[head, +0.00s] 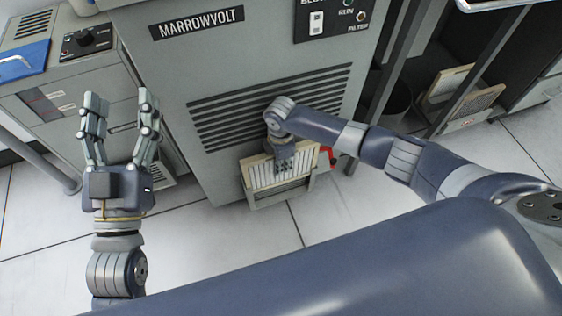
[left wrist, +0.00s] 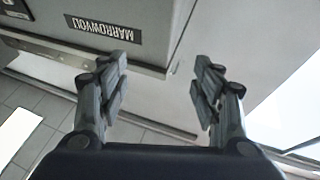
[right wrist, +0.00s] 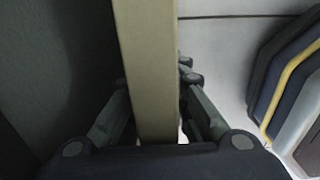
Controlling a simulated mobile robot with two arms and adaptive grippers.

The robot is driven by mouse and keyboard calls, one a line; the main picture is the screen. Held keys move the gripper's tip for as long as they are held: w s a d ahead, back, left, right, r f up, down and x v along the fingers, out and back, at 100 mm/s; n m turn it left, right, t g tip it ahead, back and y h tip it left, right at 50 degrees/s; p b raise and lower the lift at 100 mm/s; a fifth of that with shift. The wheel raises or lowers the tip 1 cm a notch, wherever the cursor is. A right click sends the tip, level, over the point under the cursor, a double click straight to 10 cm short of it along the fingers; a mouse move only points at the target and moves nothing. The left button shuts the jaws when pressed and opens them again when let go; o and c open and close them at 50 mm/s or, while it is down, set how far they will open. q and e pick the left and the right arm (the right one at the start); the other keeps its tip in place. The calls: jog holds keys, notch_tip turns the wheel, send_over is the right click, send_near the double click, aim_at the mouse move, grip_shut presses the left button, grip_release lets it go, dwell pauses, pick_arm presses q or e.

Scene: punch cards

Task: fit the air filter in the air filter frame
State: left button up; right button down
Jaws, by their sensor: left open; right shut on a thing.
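The air filter (head: 262,173), a pleated cream panel with a pale border, is low at the front of the grey MARROWVOLT cabinet. My right gripper (head: 284,165) is shut on it. In the right wrist view the filter's edge (right wrist: 146,70) runs upright between the fingers of my right gripper (right wrist: 160,115). The air filter frame (head: 286,194) is a grey holder low on the cabinet, around or just in front of the filter; I cannot tell whether the filter is fully seated. My left gripper (head: 121,105) is open and empty, left of the cabinet; its spread fingers (left wrist: 160,85) show in the left wrist view.
The grey MARROWVOLT cabinet (head: 180,85) has a slotted vent above the filter. A red part (head: 327,156) sits just right of the filter. A smaller machine (head: 60,85) stands at the left. Other panels (head: 470,107) lean in a rack at the right. The pale floor in front is clear.

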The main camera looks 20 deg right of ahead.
pick_arm(q)
jog(key=shift+s, duration=0.15)
pick_arm(e)
jog(key=shift+f, duration=0.2)
jog(key=shift+f+b, duration=0.7)
jog(key=shift+f, duration=0.6)
pick_arm(q)
jog(key=s+r+t+h, duration=0.1)
jog(key=s+r+t, duration=0.2)
jog(key=r, duration=0.2)
jog(key=shift+s+a+r+t, duration=0.2)
jog(key=shift+r+t, duration=0.1)
jog(key=shift+t, duration=0.1)
jog(key=shift+d+f, duration=0.1)
pick_arm(e)
jog(key=shift+f, duration=0.1)
